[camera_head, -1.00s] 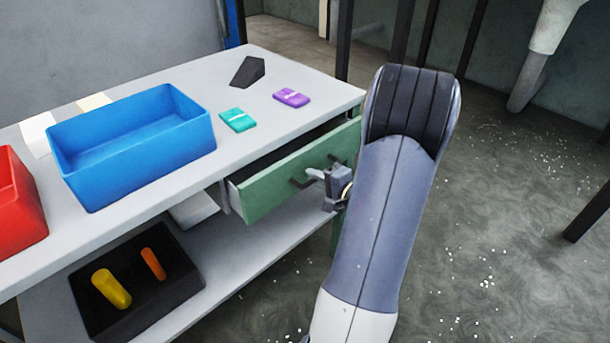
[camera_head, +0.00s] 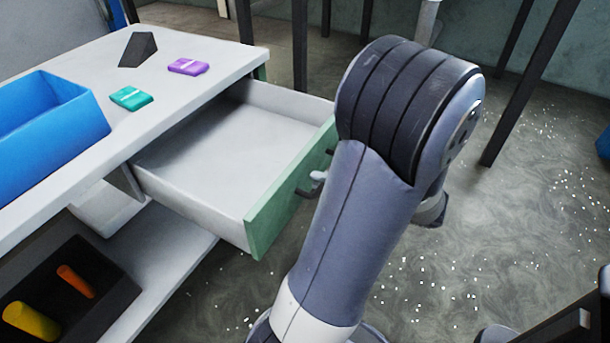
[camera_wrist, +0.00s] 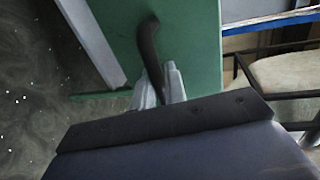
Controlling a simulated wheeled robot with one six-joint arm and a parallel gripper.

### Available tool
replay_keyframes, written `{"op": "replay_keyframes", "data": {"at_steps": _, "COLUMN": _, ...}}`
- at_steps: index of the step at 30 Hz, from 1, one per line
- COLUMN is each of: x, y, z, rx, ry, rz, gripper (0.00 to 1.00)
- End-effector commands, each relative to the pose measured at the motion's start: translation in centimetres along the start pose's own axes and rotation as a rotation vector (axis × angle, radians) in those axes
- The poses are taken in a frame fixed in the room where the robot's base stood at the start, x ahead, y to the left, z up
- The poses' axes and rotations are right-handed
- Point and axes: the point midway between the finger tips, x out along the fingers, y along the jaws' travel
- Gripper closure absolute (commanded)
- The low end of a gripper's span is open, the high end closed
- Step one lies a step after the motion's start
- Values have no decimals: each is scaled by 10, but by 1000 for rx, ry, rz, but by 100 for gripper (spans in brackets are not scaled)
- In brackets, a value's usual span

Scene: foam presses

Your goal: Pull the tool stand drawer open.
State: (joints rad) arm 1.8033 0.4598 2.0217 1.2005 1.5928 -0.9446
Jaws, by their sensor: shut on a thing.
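The tool stand drawer (camera_head: 256,232) has a green front and a pale, empty inside, and it stands well out from under the grey tabletop. Its dark bar handle (camera_head: 306,190) is on the green front, partly hidden behind my arm. My gripper (camera_head: 318,177) is at the handle, with only a fingertip showing past my arm in the head view. In the wrist view, the pale fingers of my gripper (camera_wrist: 160,88) are shut on the dark handle (camera_wrist: 149,50), against the green drawer front (camera_wrist: 192,50).
On the tabletop (camera_head: 205,95) are a blue bin (camera_head: 75,135), a teal packet (camera_head: 131,98), a purple packet (camera_head: 188,66) and a dark wedge (camera_head: 138,49). A black tray (camera_head: 118,292) with a yellow and an orange piece is on the lower shelf. The floor at right is mostly open.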

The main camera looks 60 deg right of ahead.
Motion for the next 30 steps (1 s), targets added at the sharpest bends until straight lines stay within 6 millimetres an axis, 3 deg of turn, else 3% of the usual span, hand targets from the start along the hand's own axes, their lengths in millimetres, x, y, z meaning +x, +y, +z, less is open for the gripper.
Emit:
{"op": "replay_keyframes", "data": {"at_steps": 6, "x": -13, "y": 4, "z": 0, "rx": 1, "ry": -1, "rz": 1, "gripper": 100}}
{"op": "replay_keyframes", "data": {"at_steps": 19, "x": -16, "y": 4, "z": 0, "rx": 0, "ry": -2, "rz": 1, "gripper": 100}}
{"op": "replay_keyframes", "data": {"at_steps": 20, "x": -16, "y": 4, "z": 0, "rx": 0, "ry": -2, "rz": 1, "gripper": 87}}
{"op": "replay_keyframes", "data": {"at_steps": 24, "x": -16, "y": 4, "z": 0, "rx": 0, "ry": -2, "rz": 1, "gripper": 75}}
{"op": "replay_keyframes", "data": {"at_steps": 26, "x": -16, "y": 4, "z": 0, "rx": 0, "ry": -1, "rz": 1, "gripper": 70}}
{"op": "replay_keyframes", "data": {"at_steps": 30, "x": -16, "y": 4, "z": 0, "rx": 0, "ry": -1, "rz": 0, "gripper": 70}}
